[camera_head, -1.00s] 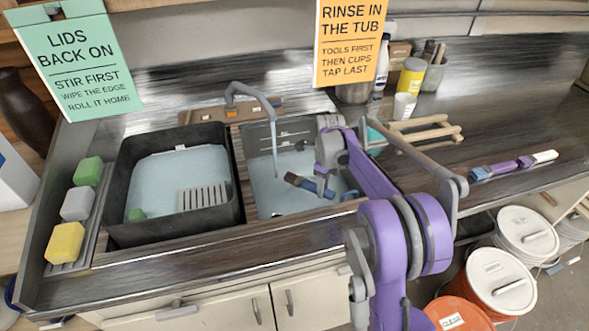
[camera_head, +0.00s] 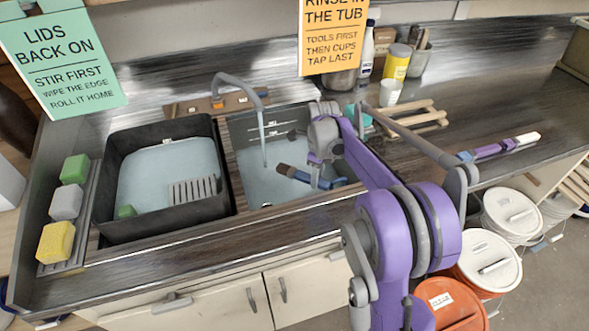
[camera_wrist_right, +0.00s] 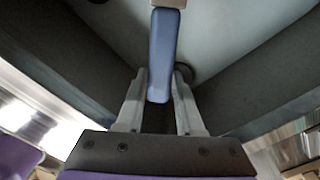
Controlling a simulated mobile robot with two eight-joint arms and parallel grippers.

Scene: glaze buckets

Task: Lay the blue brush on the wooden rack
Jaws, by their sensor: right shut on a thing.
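The blue brush (camera_head: 298,175) has a blue handle and a brown head, and is in the right-hand sink basin's area below the tap. My right gripper (camera_head: 318,178) is shut on its handle, with the brown head pointing left. In the right wrist view, the blue brush (camera_wrist_right: 161,55) lies between the two fingers of my right gripper (camera_wrist_right: 159,92). Its far end is cut off by the frame's top. The wooden rack (camera_head: 412,123), pale bars, stands on the counter right of the sink, partly behind my right arm. My left gripper is not in view.
A black tub (camera_head: 105,195) of water fills the left basin. A grey tap (camera_head: 237,82) arches over the right basin (camera_head: 246,135). Cups and bottles stand behind the rack. A blue, purple and white slim item (camera_head: 497,148) lies on the right counter. Lidded buckets (camera_head: 488,262) stand below.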

